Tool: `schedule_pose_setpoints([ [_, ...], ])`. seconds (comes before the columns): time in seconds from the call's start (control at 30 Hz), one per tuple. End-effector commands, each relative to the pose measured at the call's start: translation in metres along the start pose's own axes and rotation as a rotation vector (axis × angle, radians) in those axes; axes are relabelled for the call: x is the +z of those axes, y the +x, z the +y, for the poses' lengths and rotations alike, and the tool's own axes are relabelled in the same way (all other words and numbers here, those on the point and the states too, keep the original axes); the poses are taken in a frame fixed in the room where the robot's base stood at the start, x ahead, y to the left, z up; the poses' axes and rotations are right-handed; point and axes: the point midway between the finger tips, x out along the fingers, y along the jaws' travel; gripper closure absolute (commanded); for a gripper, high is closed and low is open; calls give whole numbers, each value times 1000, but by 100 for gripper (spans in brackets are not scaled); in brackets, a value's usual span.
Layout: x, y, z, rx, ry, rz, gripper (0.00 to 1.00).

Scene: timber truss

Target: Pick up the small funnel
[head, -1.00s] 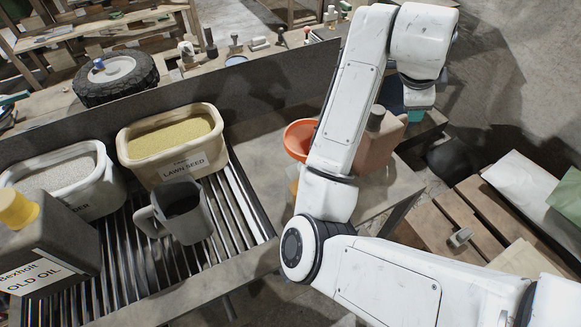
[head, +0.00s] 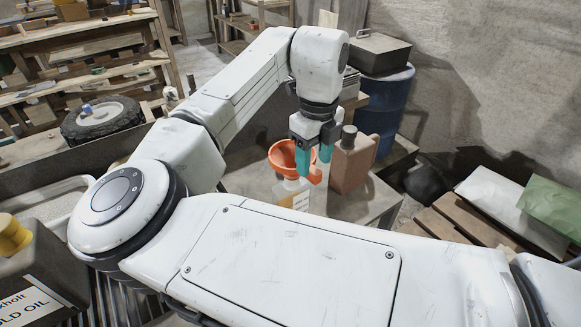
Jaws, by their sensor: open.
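An orange funnel (head: 282,153) sits in the top of a pale bottle with a label (head: 293,196) on the bench. An orange tab shows at its right side, below my fingertips. My gripper (head: 314,163) points down at the funnel's right edge, its two teal fingers apart. The left finger overlaps the funnel's right rim in the picture. The right finger is just right of the rim. I cannot tell whether either finger touches the funnel. Nothing shows held between the fingers.
A brown jug with a dark cap (head: 352,163) stands close on the right of my gripper. A blue drum (head: 387,105) is behind it. The bench top (head: 345,205) is bare in front. An old oil can (head: 35,265) and a wheel (head: 100,118) are at left.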

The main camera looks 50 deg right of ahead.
Motion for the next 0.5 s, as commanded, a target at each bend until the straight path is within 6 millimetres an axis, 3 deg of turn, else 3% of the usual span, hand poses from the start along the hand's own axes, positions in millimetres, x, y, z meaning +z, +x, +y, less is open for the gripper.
schedule_pose_setpoints([
  [0.37,3,34,1,1,-4,0,46],
  [0.5,6,55,2,0,-2,1,46],
])
